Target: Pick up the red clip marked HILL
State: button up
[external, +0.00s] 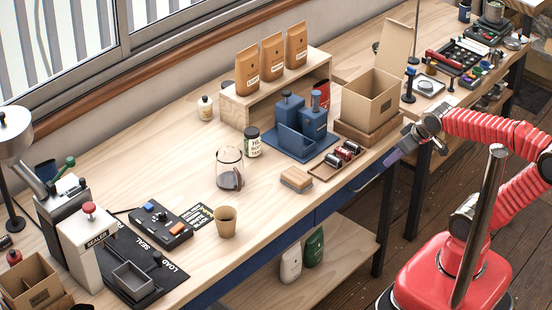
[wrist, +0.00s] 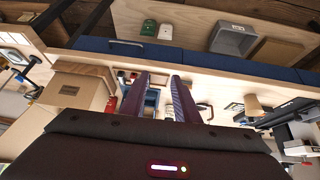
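In the wrist view, small red and dark pieces (wrist: 122,74) show just left of my fingers, partly hidden by the left one. My gripper (external: 391,158) is to the right of the tray, apart from it. In the wrist view its two purple fingers (wrist: 160,79) are spread with nothing held between them.
An open cardboard box (external: 370,98) stands behind and right of the tray. A paper cup (external: 226,222) and a glass carafe (external: 230,170) are farther left.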

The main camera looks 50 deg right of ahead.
jog(key=w+d+f+t+h, duration=0.1)
jog(key=w+d+f, duration=0.25)
jog(key=w, duration=0.25)
jog(key=w+d+f+t+h, duration=0.1)
jog(key=w+d+f, duration=0.1)
jog(key=w+d, duration=0.35)
jog(key=t+y, duration=0.2)
jog(key=t, duration=0.1)
send_near(345, 152)
jog(key=x, duration=0.2)
jog(key=shift+w+d+f+t+y, duration=0.3)
jog(key=shift+w+f+t, duration=0.1)
jog(key=shift+w+f, duration=0.2)
jog(key=shift+w, duration=0.1)
jog(key=shift+x, duration=1.15)
jog(key=shift+w+f, duration=0.1)
jog(key=shift+x, duration=2.4)
jog(key=shift+c, duration=0.5)
